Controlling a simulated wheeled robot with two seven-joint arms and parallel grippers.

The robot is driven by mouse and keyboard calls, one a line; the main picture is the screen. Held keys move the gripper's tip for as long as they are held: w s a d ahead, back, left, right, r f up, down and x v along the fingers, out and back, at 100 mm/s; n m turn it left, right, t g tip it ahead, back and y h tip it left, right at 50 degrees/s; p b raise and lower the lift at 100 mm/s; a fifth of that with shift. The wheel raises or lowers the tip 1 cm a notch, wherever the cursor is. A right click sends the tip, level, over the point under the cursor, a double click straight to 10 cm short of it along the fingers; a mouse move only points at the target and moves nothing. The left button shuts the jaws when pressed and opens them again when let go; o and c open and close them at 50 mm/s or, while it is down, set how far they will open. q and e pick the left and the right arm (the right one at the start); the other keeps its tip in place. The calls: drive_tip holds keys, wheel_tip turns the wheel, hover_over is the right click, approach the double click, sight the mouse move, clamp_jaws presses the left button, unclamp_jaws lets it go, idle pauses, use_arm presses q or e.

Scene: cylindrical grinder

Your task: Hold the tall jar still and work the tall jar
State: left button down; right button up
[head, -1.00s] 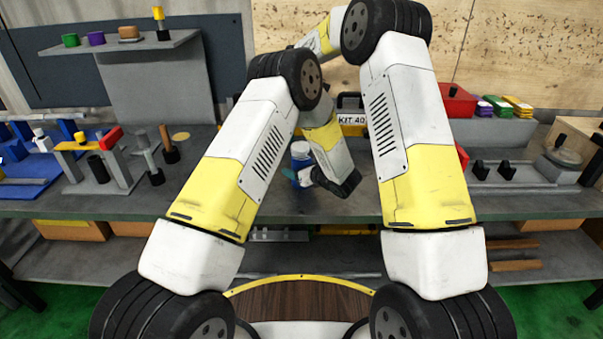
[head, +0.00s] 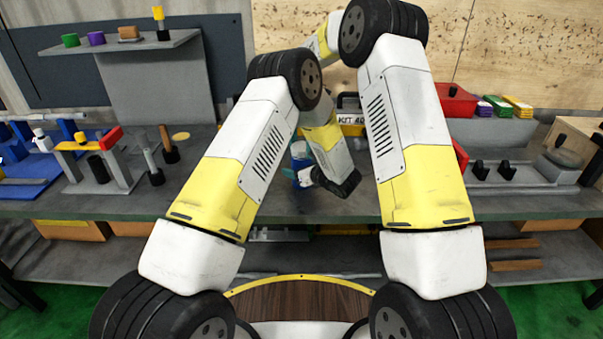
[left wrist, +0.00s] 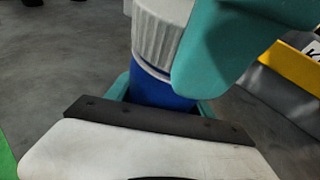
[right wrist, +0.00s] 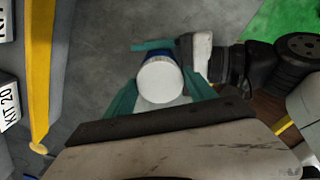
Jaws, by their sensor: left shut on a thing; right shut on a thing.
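The tall jar (head: 299,165) stands upright on the grey bench, partly covered by my left arm in the head view. In the left wrist view it has a blue body (left wrist: 160,92) and a pale ribbed lid (left wrist: 160,32). My left gripper (left wrist: 162,100) is shut on the blue body from the side. A large teal finger of my right gripper lies against the lid there. In the right wrist view the round white lid (right wrist: 160,82) sits between the teal fingers of my right gripper (right wrist: 162,76), which is shut on it. Its far contact is partly hidden.
A grey bin with a yellow edge labelled KIT 40 (head: 352,119) stands behind the jar. Fixtures and a blue tray (head: 35,178) are at the left, and a red box (head: 455,100) and a grey fixture (head: 525,172) at the right. Bare bench lies around the jar.

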drive_tip(key=m, duration=0.6)
drive_tip(key=shift+m, duration=0.3)
drive_tip(key=m, duration=1.9)
drive_tip(key=shift+m, duration=0.3)
drive_tip(key=shift+w, duration=0.1)
drive_tip(key=o, duration=1.5)
drive_tip(key=shift+o, duration=0.2)
